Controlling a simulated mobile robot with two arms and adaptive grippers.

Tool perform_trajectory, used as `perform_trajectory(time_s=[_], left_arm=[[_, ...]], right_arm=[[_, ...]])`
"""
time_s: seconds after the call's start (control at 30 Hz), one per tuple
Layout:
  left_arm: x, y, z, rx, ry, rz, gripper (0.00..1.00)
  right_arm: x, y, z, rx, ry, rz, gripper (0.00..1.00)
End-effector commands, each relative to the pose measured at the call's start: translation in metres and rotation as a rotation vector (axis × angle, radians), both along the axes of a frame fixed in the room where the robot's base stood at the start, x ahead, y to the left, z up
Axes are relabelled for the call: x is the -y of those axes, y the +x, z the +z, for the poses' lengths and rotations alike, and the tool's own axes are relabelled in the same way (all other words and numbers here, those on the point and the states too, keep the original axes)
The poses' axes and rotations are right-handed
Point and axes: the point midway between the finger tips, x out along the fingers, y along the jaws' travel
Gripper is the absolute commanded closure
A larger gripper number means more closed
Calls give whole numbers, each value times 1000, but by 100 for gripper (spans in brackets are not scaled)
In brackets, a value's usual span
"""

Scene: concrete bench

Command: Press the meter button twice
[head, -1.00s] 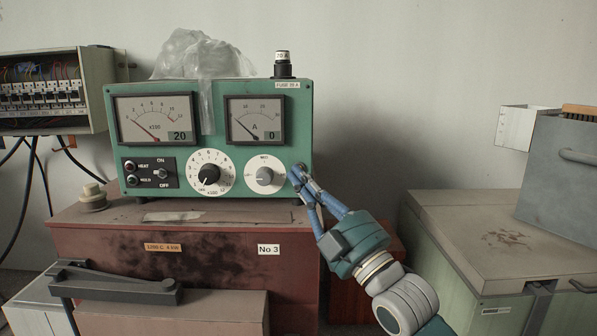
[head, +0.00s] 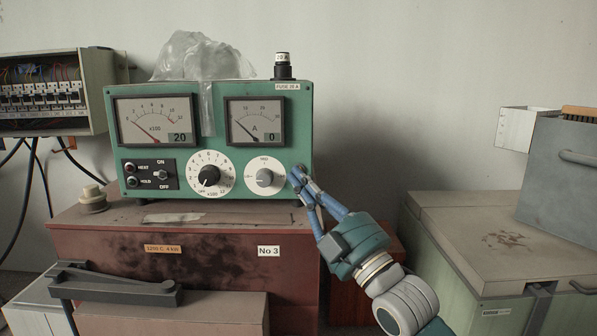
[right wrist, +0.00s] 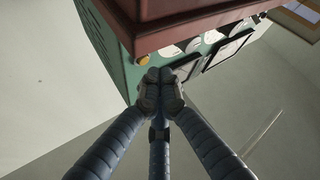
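The green meter box (head: 215,140) stands on a dark red cabinet. Its front carries two dial gauges, two round knobs and a small switch panel. My right gripper (head: 298,174) is at the lower right corner of the meter's front, with its fingers together and nothing seen between them. In the right wrist view, the shut fingertips (right wrist: 159,82) are close to the meter's front. A round yellow button (right wrist: 143,59) shows just beyond them on the green front. Whether they touch it I cannot tell. In the head view the fingers hide that button. My left gripper is out of view.
The red cabinet (head: 200,238) bears the meter. A cream knob-shaped piece (head: 93,198) stands left of the meter. A breaker box (head: 50,95) hangs at the left. A greenish chest (head: 490,240) stands at the right, with a grey box (head: 560,170) on it.

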Motion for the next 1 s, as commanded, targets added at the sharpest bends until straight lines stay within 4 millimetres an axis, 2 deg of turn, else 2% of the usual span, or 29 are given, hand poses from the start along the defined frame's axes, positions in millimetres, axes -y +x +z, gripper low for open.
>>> perform_trajectory(time_s=[1.0], left_arm=[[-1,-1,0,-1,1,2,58]], right_arm=[[0,9,0,0,0,0,100]])
